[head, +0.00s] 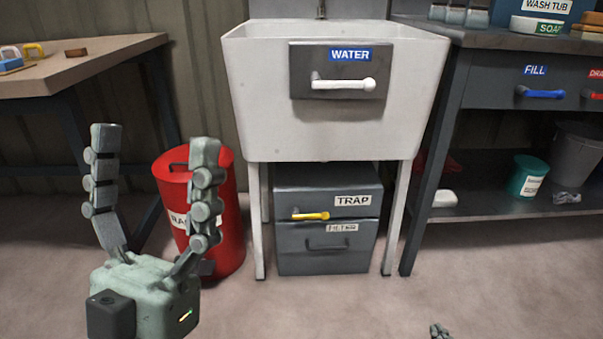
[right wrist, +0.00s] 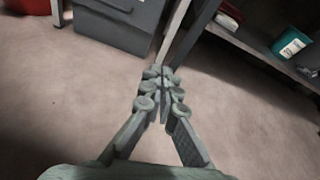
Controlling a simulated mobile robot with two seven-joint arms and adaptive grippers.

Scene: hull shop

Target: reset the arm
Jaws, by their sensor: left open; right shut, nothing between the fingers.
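My left gripper (head: 155,150) stands upright at the left of the head view, its two fingers spread wide with nothing between them. It is in front of the red bin and partly covers it. My right gripper (right wrist: 160,75) points away over the floor in the right wrist view, its fingertips together and nothing held. Only the tips of the right gripper (head: 438,331) show at the bottom edge of the head view; the rest of that arm is out of the picture.
A white sink (head: 335,130) with a WATER handle stands at the centre. Grey TRAP and FILTER drawers (head: 330,250) sit beneath it. A red bin (head: 230,230) is at left. A wooden bench (head: 100,60) and a dark workbench (head: 500,110) flank the sink. The front floor is clear.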

